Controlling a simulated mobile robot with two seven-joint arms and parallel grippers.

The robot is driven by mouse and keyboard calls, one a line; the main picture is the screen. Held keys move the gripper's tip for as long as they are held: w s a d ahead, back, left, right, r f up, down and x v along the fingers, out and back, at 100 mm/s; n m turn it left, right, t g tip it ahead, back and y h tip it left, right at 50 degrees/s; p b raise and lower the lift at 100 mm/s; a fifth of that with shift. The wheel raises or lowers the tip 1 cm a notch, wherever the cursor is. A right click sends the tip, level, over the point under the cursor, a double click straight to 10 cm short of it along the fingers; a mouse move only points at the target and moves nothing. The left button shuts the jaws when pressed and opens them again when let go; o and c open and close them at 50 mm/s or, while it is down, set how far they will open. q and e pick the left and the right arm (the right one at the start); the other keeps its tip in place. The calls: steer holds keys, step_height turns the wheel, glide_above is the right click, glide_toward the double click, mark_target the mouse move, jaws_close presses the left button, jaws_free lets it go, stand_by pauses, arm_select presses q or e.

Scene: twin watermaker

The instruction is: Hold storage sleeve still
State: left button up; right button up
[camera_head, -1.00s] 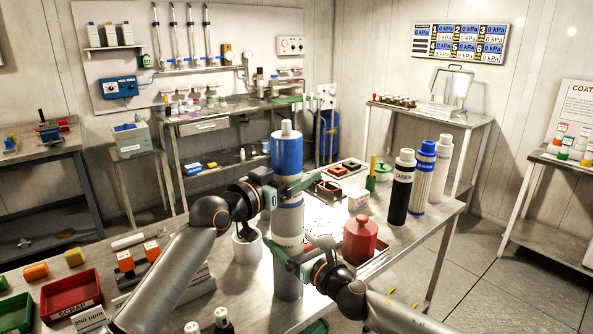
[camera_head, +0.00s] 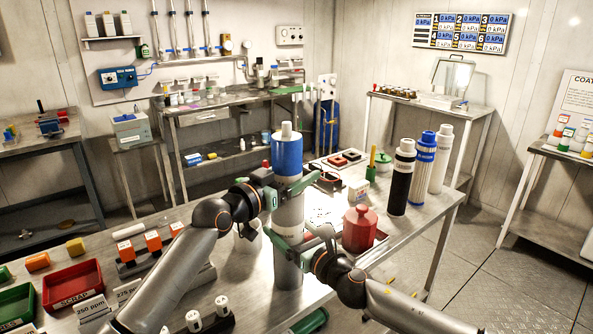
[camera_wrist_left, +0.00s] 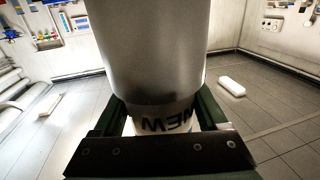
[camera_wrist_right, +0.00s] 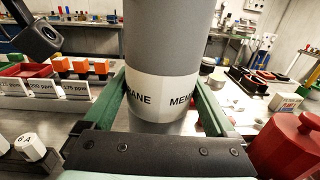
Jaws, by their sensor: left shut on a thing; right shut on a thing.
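The storage sleeve (camera_head: 288,275) is a tall grey tube standing upright on the steel table. A blue-topped membrane cylinder (camera_head: 287,157) with a white tip rises in line above it. My right gripper (camera_head: 290,242) is shut around the sleeve; the right wrist view shows its fingers on either side of the white "MEMBRANE" band (camera_wrist_right: 160,97). My left gripper (camera_head: 288,190) is shut higher up, just below the blue part. In the left wrist view a grey cylinder (camera_wrist_left: 155,60) with a lettered white band (camera_wrist_left: 165,123) is between its fingers. Where sleeve and membrane meet is unclear.
A red lidded jar (camera_head: 360,230) stands close right of the sleeve. Black (camera_head: 402,178), blue-and-white (camera_head: 422,170) and white (camera_head: 441,160) cylinders stand farther right. A red scrap tray (camera_head: 72,285) and orange blocks (camera_head: 153,241) lie left. White-capped bottles (camera_head: 221,306) stand in front.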

arm_select(q)
steer(key=shift+f, duration=0.9)
steer(key=o, duration=1.2)
steer(key=shift+f, duration=0.1)
steer(key=shift+c, duration=0.2)
arm_select(e)
steer(key=shift+r, duration=0.1)
arm_select(q)
steer(key=shift+o, duration=0.6)
steer(key=v, duration=1.2)
arm_select(e)
steer(key=o, duration=1.5)
arm_select(q)
steer(key=shift+s, duration=0.1)
